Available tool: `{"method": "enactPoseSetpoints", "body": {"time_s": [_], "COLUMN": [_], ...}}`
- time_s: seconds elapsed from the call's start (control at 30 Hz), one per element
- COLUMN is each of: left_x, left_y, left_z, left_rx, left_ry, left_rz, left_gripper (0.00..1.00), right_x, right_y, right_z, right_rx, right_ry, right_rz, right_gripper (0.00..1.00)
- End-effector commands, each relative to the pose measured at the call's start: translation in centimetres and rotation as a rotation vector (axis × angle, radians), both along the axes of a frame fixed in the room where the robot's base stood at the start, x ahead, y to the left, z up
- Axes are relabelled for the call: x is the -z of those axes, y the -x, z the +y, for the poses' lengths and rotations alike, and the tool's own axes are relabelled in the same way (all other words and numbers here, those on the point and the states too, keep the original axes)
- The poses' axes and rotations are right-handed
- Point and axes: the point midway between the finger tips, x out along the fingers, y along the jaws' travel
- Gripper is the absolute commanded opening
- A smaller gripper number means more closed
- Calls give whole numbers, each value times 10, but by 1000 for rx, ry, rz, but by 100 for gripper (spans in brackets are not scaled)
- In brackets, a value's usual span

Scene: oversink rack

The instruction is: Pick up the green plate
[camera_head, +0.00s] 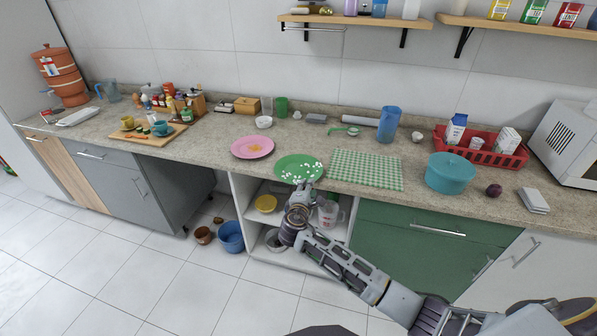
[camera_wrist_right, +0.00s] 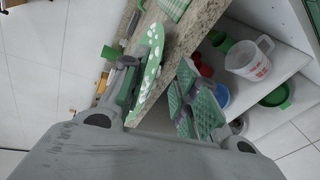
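The green plate (camera_head: 299,168) lies on the countertop near its front edge, with small white bits scattered on it. It also shows in the right wrist view (camera_wrist_right: 152,70), edge-on and tilted by the camera's angle. My right gripper (camera_head: 303,190) is at the plate's front rim, by the counter edge. In the right wrist view my right gripper (camera_wrist_right: 160,98) is open, with its two fingers apart and the plate's near rim between them. The left-hand finger is close against the plate; whether it touches I cannot tell. My left gripper is not in view.
A pink plate (camera_head: 252,147) lies left of the green plate, and a green checked cloth (camera_head: 366,169) right of it. A teal pot (camera_head: 450,173) and red basket (camera_head: 482,148) stand further right. Open shelves below hold a measuring jug (camera_wrist_right: 249,59) and bowls.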

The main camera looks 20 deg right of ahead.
Motion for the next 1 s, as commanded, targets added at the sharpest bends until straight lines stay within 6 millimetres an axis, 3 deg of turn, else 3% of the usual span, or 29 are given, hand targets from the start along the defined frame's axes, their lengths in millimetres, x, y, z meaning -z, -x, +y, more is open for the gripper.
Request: {"method": "enactPoseSetpoints", "body": {"time_s": [0.43, 1.0], "left_x": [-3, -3], "left_y": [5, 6], "left_z": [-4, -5], "left_rx": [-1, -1], "left_ry": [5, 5], "left_rz": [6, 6], "left_gripper": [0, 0], "right_x": [7, 8], "right_y": [-33, -36], "right_z": [-18, -20], "right_rx": [0, -1], "right_ry": [2, 1], "right_rz": [1, 0], "right_gripper": [30, 30]}}
